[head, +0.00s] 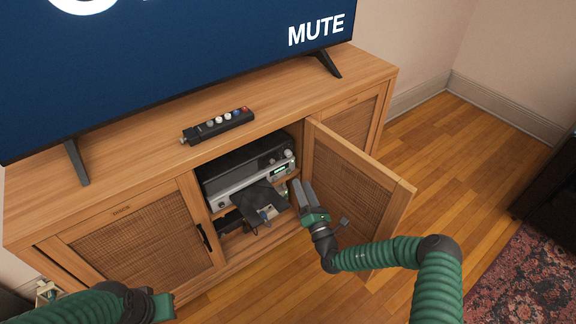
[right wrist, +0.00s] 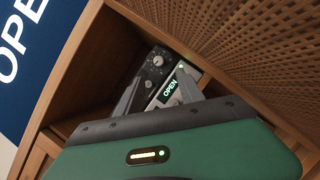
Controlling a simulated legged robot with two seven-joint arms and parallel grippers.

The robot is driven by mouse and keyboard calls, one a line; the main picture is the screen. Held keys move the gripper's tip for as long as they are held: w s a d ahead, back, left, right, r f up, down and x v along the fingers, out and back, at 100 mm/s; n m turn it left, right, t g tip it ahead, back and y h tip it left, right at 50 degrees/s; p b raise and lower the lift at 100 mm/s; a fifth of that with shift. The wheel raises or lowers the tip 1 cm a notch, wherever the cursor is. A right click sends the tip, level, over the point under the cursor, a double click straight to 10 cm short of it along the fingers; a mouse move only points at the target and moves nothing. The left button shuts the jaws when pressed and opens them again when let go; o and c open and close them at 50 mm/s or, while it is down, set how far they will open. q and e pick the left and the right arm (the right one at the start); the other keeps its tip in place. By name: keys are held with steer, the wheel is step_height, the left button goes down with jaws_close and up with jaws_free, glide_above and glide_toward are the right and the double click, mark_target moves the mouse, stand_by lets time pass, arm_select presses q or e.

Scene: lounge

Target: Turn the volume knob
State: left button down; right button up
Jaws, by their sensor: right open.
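The cabinet's open middle bay holds a black stereo unit (head: 243,165) with a knob (head: 288,153) at the right end of its front. My right gripper (head: 300,190) is open and empty at the bay's right side, before the units and apart from the knob.
The open woven door (head: 352,195) stands close right of my right gripper. A television (head: 190,50) reading MUTE and a black controller with coloured buttons (head: 218,125) are on the cabinet top (head: 130,150). Dark flaps and small items crowd the bay's lower front.

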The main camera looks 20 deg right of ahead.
mark_target(289, 156)
steer(key=b+x, duration=0.4)
steer(key=x, duration=0.7)
steer(key=shift+a+f, duration=0.1)
steer(key=shift+a, duration=0.05)
steer(key=shift+w, duration=0.2)
steer(key=shift+c, duration=0.5)
jaws_close()
